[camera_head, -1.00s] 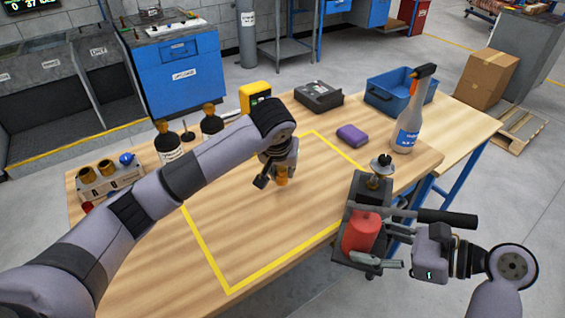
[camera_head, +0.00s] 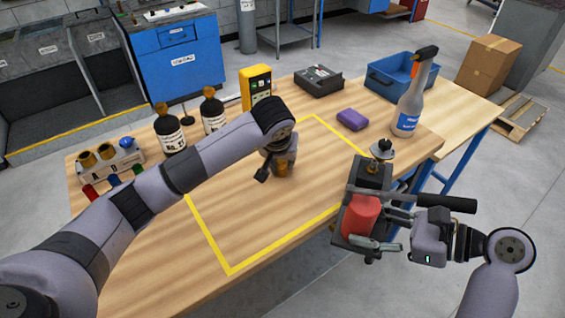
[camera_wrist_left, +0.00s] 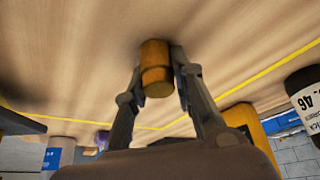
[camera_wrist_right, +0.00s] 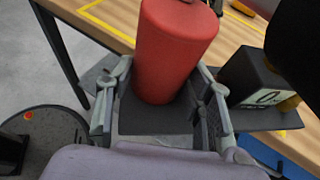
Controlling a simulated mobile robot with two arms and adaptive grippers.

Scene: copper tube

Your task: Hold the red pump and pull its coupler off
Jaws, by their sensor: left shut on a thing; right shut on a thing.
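The red pump (camera_head: 362,213) is a red cylinder on a dark grey body, at the table's front right edge. My right gripper (camera_head: 378,229) is shut on it; in the right wrist view the red cylinder (camera_wrist_right: 170,55) shows between the fingers (camera_wrist_right: 160,105). A silver round fitting (camera_head: 381,149) stands at the pump's far end. My left gripper (camera_head: 281,163) is over the yellow-outlined area, shut on a small brass-orange cylinder (camera_wrist_left: 156,68), which looks like a coupler. It is apart from the pump; I cannot tell whether it touches the tabletop.
A rack (camera_head: 112,165) marked A and B stands at the left with brass pieces. Dark bottles (camera_head: 170,132), a yellow meter (camera_head: 257,88), a purple block (camera_head: 353,119), a spray bottle (camera_head: 409,110) and a blue bin (camera_head: 397,82) stand behind. The yellow-outlined middle is mostly clear.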

